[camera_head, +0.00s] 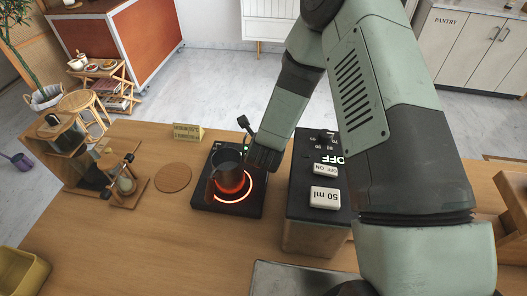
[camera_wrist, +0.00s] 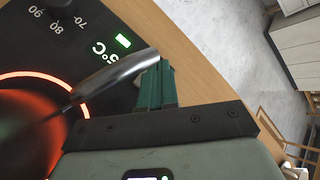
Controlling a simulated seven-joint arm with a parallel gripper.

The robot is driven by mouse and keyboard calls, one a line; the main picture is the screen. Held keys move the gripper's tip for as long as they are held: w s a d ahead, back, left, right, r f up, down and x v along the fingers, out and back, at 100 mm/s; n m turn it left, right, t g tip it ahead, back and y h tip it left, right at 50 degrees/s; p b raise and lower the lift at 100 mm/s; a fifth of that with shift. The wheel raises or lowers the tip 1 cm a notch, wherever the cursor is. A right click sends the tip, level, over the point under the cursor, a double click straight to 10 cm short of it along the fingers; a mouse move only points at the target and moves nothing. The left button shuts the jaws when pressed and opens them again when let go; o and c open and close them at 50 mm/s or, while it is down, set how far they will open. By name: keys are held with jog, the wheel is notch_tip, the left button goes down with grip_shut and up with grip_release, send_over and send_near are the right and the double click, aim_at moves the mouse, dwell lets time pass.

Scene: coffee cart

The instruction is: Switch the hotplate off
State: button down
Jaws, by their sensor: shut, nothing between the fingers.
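The black hotplate (camera_head: 211,198) stands mid-counter, its ring glowing orange-red. A dark metal jug (camera_head: 228,172) sits on it. In the wrist view, the hotplate (camera_wrist: 105,25) shows dial numbers 70, 80 and 90, a "°C" marking and a lit green indicator (camera_wrist: 123,41). The glowing ring and the blurred jug (camera_wrist: 25,135) are at the left. A silver handle (camera_wrist: 115,75) crosses just in front of my fingers. My gripper (camera_wrist: 155,88) is shut and empty, its green fingertips over the hotplate's edge. In the head view, it is low beside the jug, its fingertips hidden.
A black box (camera_head: 310,235) with "OFF", "OFF ON" and "50 ml" labels stands close on the right. A round cork mat (camera_head: 173,177) lies to the left. A small sign (camera_head: 187,132) stands behind. A wooden stand with glassware (camera_head: 122,185) is further left.

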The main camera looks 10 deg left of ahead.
jog(key=shift+f, duration=0.4)
jog(key=shift+r, duration=0.1)
dwell(0.3)
jog(key=shift+r, duration=0.9)
jog(key=shift+r, duration=3)
